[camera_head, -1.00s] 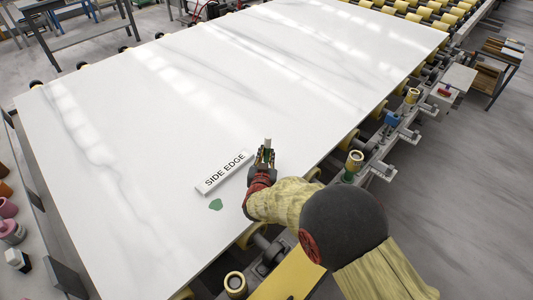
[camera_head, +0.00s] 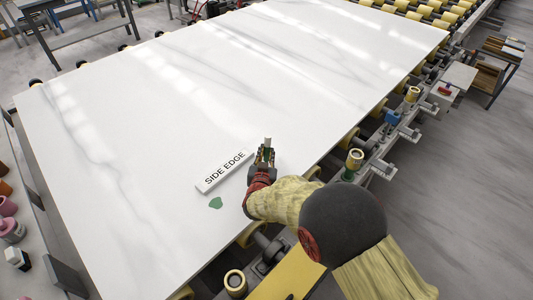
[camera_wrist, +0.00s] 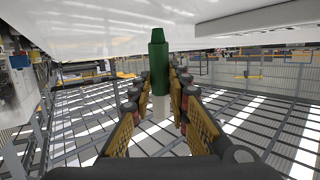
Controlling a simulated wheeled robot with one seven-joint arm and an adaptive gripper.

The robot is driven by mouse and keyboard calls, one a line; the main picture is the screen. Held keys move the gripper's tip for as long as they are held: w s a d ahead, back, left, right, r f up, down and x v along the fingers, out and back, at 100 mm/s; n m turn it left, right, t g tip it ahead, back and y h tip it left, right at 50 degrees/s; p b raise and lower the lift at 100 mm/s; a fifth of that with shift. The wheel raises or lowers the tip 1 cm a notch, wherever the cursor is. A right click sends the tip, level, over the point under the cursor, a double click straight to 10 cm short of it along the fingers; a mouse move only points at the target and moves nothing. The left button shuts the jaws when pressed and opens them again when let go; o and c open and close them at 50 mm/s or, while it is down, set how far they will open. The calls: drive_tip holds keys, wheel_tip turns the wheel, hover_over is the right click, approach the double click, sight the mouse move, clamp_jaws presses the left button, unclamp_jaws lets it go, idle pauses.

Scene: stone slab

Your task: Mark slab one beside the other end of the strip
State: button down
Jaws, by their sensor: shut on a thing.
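The white, grey-veined stone slab (camera_head: 150,110) lies flat on rollers. A white strip (camera_head: 208,186) lettered "SIDE EDGE" lies on it near its near-right edge. A green mark (camera_head: 215,203) is on the slab beside the strip's lower-left end. My gripper (camera_head: 266,153) is over the slab beside the strip's upper-right end. It is shut on a green and white marking stick (camera_wrist: 158,75), whose pale end (camera_head: 268,141) shows in the head view. In the wrist view the green end points toward the slab (camera_wrist: 100,35). I cannot tell whether it touches.
Yellow rollers (camera_head: 350,140) and a rail with fittings, including a blue one (camera_head: 392,118), run along the slab's right side. Coloured pots (camera_head: 10,230) stand at the far left. A small stand (camera_head: 497,68) is at the right. Grey floor is open at lower right.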

sight(269, 137)
drive_tip(key=shift+f, duration=0.55)
idle(1.1)
drive_tip(key=shift+w+d+r+b, duration=0.15)
drive_tip(key=shift+w+b, duration=0.2)
drive_tip(key=shift+w, duration=0.55)
drive_tip(key=shift+w+d+f+b, duration=0.1)
drive_tip(key=shift+w+b, duration=0.2)
drive_tip(key=shift+w, duration=0.6)
idle(2.5)
drive_tip(key=shift+r, duration=0.15)
drive_tip(key=shift+r+p, duration=2.45)
drive_tip(key=shift+r, duration=1)
